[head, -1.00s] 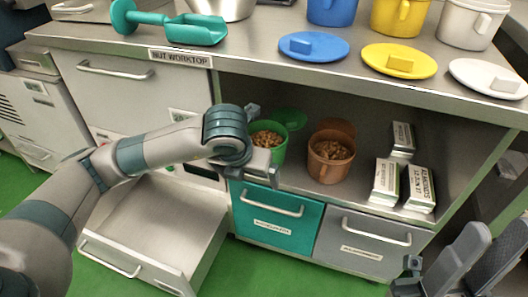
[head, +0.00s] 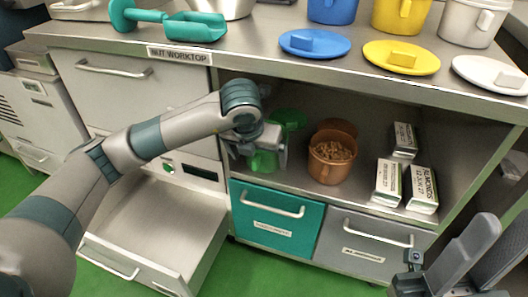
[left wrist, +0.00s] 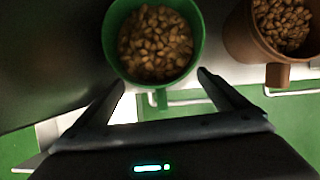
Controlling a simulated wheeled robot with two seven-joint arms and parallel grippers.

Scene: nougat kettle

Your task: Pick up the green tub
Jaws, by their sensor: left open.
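The green tub (head: 264,162) stands on the shelf under the worktop, largely hidden by my left gripper in the head view. In the left wrist view the green tub (left wrist: 111,35) is full of nuts, and its handle (left wrist: 160,99) points toward me. My left gripper (left wrist: 161,80) is open, with one finger on each side of the handle and nothing held. In the head view my left gripper (head: 258,153) is in front of the tub. A green lid (head: 291,117) shows behind it. My right gripper (head: 490,240) is at the lower right, its fingers apart and empty.
A brown tub (head: 328,170) of nuts stands close on the right, also in the left wrist view (left wrist: 244,35). Cartons (head: 421,190) lie farther right. The worktop edge (head: 330,80) overhangs the shelf. An open drawer (head: 150,232) is below left.

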